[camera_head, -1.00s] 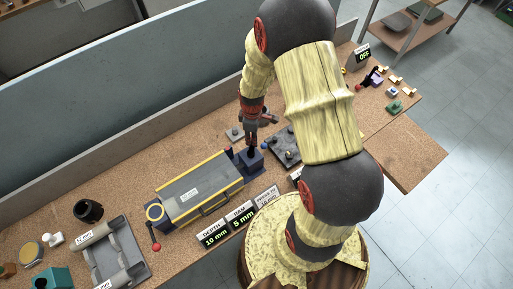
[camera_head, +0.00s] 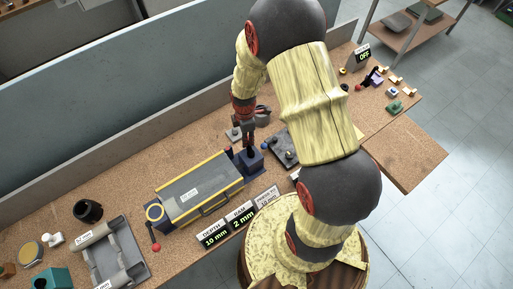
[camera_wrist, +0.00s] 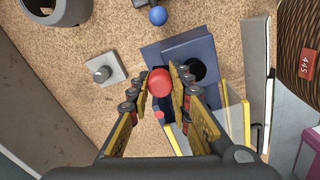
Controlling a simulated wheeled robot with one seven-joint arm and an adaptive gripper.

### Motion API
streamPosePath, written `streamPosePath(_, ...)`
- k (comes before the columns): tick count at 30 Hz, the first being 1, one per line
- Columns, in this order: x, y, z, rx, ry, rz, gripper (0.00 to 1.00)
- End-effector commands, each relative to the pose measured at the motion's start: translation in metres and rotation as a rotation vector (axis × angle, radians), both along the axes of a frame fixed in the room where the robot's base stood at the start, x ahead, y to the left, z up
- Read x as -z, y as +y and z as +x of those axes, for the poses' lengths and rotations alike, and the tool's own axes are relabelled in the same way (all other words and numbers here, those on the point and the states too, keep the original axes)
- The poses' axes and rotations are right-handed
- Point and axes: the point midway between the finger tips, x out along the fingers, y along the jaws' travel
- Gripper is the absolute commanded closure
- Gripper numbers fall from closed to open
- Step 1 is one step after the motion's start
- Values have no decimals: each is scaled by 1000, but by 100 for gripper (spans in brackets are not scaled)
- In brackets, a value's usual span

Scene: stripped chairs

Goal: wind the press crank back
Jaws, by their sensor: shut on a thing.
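My gripper (camera_head: 249,147) points down at the dark blue press block (camera_head: 250,161) on the bench, beside the grey press bed with yellow edges (camera_head: 200,190). In the wrist view its fingers (camera_wrist: 160,86) are shut on the red-topped crank handle (camera_wrist: 160,82), with one finger on each side. The blue block (camera_wrist: 188,52) lies just behind the handle there. The rest of the crank is mostly hidden by the fingers. The RAM display (camera_head: 243,219) reads 2 mm and the DEPTH display (camera_head: 213,236) reads 10 mm.
A lever with a red knob (camera_head: 155,247) stands at the press's left end. A dark plate (camera_head: 284,148) lies right of the block. A grey cradle (camera_head: 117,258) and a black cup (camera_head: 88,210) are at the left. A low wall runs behind the bench.

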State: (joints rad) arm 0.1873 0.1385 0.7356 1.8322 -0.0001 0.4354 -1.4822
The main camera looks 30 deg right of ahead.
Motion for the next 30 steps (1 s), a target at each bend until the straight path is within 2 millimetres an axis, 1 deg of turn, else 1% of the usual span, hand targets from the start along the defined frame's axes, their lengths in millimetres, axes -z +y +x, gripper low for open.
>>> streamPosePath(5,0,2,0,-31,0,0,100)
streamPosePath(12,0,17,0,-321,1,0,100)
streamPosePath(15,0,20,0,-397,2,1,100)
streamPosePath(25,0,22,-1,-428,2,1,100)
streamPosePath(28,0,26,-2,-509,3,1,100)
streamPosePath(30,0,30,-4,-602,3,1,100)
